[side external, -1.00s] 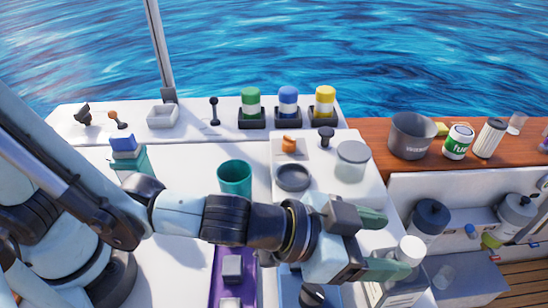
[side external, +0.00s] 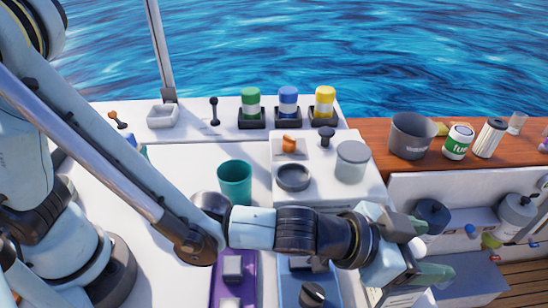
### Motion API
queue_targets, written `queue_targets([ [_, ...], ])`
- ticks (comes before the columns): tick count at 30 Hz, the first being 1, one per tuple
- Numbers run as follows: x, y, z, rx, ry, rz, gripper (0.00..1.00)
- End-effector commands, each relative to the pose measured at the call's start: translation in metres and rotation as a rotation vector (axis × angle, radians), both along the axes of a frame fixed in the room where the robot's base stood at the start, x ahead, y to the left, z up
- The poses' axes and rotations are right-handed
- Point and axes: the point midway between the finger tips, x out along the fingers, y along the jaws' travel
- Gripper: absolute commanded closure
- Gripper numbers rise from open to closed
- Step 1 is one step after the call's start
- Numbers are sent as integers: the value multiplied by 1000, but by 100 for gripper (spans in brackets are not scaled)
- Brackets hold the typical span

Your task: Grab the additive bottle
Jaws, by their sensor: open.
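A bottle with a round white cap (side external: 418,247) shows at the lower right. It may be the additive bottle, but no label on it can be read. My gripper (side external: 437,247) is open, with one green finger above and one below the cap in the picture. The cap appears between the fingers; I cannot tell whether they touch it. The bottle's body is mostly hidden behind my gripper.
A grey pot (side external: 411,136), fuel can (side external: 458,141) and filter (side external: 489,138) stand on the wooden ledge.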

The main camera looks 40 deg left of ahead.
Motion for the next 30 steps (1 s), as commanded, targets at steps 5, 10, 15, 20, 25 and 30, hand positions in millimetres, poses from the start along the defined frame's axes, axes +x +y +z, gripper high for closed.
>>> queue_targets([
  [5, 0, 0, 0, 0, 0, 0, 33],
  [10, 0, 0, 0, 0, 0, 0, 58],
  [15, 0, 0, 0, -1, 1, 0, 84],
  [20, 0, 0, 0, -1, 1, 0, 100],
  [25, 0, 0, 0, -1, 1, 0, 100],
  [30, 0, 0, 0, 0, 0, 0, 100],
])
